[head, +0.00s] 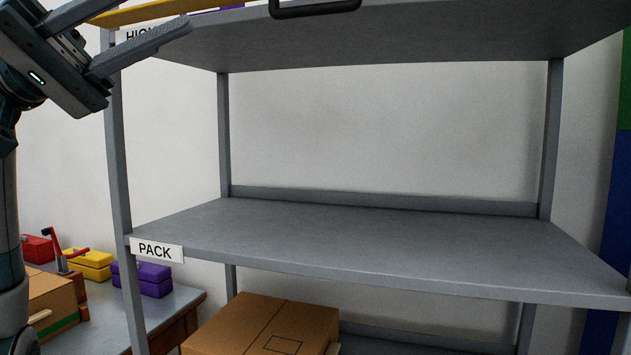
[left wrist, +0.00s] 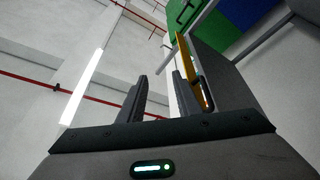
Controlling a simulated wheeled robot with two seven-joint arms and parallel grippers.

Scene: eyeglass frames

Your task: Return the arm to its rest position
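My left gripper (head: 142,14) is at the upper left of the head view, raised beside the left front post of the rack. Its two fingers are spread apart, with one fingertip in front of the upper shelf's label. In the left wrist view the fingers (left wrist: 158,88) stand apart with nothing between them. My left arm comes up along the left edge of the head view. My right gripper is not in view. No eyeglass frames can be seen.
A grey rack has an empty middle shelf (head: 370,245) labelled PACK and an upper shelf (head: 380,38) close to the gripper. A yellow item (head: 150,12) lies at the upper shelf's edge. A cardboard box (head: 262,326) sits below. A side table (head: 150,312) holds coloured boxes.

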